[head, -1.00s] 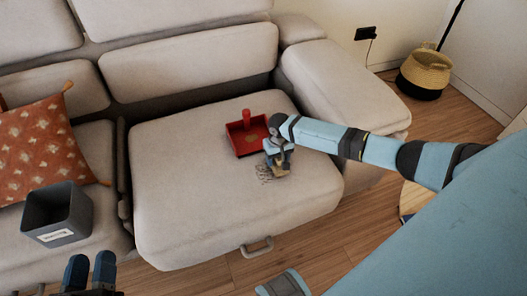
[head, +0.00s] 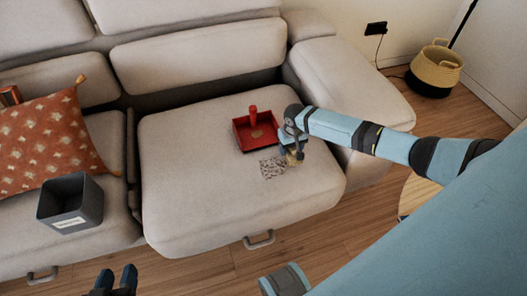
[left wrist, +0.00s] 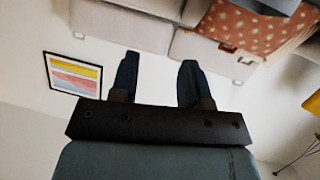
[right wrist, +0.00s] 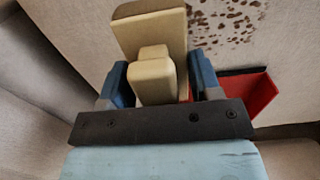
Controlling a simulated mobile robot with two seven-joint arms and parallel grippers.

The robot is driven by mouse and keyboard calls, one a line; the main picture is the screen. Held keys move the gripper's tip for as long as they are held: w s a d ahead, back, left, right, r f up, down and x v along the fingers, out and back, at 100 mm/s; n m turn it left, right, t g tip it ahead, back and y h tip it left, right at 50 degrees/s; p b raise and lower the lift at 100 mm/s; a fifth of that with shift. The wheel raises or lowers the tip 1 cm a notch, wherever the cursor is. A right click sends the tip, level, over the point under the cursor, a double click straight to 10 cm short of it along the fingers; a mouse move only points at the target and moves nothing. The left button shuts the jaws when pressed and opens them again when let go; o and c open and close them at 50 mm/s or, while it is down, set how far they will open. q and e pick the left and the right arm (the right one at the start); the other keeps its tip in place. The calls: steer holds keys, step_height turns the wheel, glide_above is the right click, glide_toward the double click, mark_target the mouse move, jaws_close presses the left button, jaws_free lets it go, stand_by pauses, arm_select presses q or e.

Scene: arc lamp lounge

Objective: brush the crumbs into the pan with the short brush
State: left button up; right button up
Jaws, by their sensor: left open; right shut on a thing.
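The red pan (head: 241,137) lies on the right sofa seat, with a small brown patch inside it and an upright red handle. Dark crumbs (head: 272,167) are spread on the seat just in front of the pan; they also show in the right wrist view (right wrist: 225,20). My right gripper (head: 292,150) is shut on the short brush (right wrist: 150,35), a pale tan block, at the right edge of the crumbs. The gripper hides part of the brush in the head view. My left gripper (head: 117,278) is open and empty, low at the left in front of the sofa.
A dark grey bin (head: 70,205) with a white label stands on the left seat beside an orange patterned cushion (head: 48,145). A sofa armrest (head: 350,90) rises to the right. A woven basket (head: 436,68) stands on the floor at the far right.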

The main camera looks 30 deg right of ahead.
steer(key=shift+r, duration=0.3)
steer(key=r+p, duration=0.2)
steer(key=shift+p, duration=0.35)
steer(key=shift+r+p, duration=0.35)
steer(key=shift+p, duration=0.05)
steer(key=shift+r+p, duration=0.95)
steer(key=shift+p, duration=0.2)
arm_select(q)
steer(key=a, duration=0.1)
steer(key=a+f+g+y, duration=0.1)
steer(key=s+a, duration=0.1)
steer(key=shift+s+f+g, duration=0.1)
steer(key=shift+f+g, duration=0.2)
steer(key=shift+d, duration=0.1)
